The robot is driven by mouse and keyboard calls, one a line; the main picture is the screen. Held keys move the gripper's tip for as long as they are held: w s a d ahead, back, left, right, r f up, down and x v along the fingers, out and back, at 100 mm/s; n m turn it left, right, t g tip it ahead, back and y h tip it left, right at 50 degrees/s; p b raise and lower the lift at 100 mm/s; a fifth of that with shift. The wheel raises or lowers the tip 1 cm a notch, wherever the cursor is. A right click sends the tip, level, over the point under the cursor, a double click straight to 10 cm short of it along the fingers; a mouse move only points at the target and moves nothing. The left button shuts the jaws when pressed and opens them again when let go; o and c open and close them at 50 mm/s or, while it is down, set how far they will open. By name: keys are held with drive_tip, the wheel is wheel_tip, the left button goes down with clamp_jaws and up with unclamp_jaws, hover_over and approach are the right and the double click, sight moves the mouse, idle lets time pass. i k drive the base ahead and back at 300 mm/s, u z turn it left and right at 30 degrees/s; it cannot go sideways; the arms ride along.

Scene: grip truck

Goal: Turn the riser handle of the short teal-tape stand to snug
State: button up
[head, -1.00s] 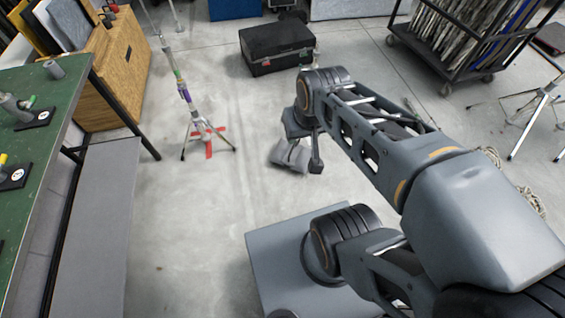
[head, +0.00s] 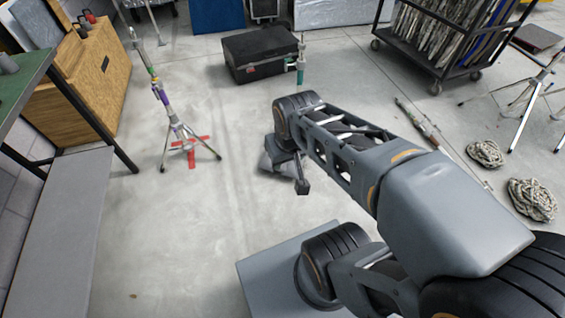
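A short upright stand with a teal band (head: 300,66) shows in the head view beyond my arm, just right of the black case. Its upper pole is visible, but its lower part is hidden behind my arm, and I cannot make out its riser handle. My gripper (head: 286,172) hangs low over the floor in the middle of the view, nearer to me than the teal-banded stand and well apart from it. The fingers are small and dark against a grey shape, so their opening is unclear.
A stand with purple and green bands (head: 160,95) stands at the left over a red floor cross (head: 188,148). A black case (head: 262,52), a wheeled cart (head: 430,50) and rope coils (head: 532,199) lie around. The floor at centre-left is clear.

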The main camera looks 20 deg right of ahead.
sight(301, 65)
drive_tip(key=u, duration=0.2)
drive_tip(key=i, duration=1.15)
drive_tip(key=z, duration=0.55)
drive_tip(key=i, duration=0.35)
drive_tip(key=z, duration=0.25)
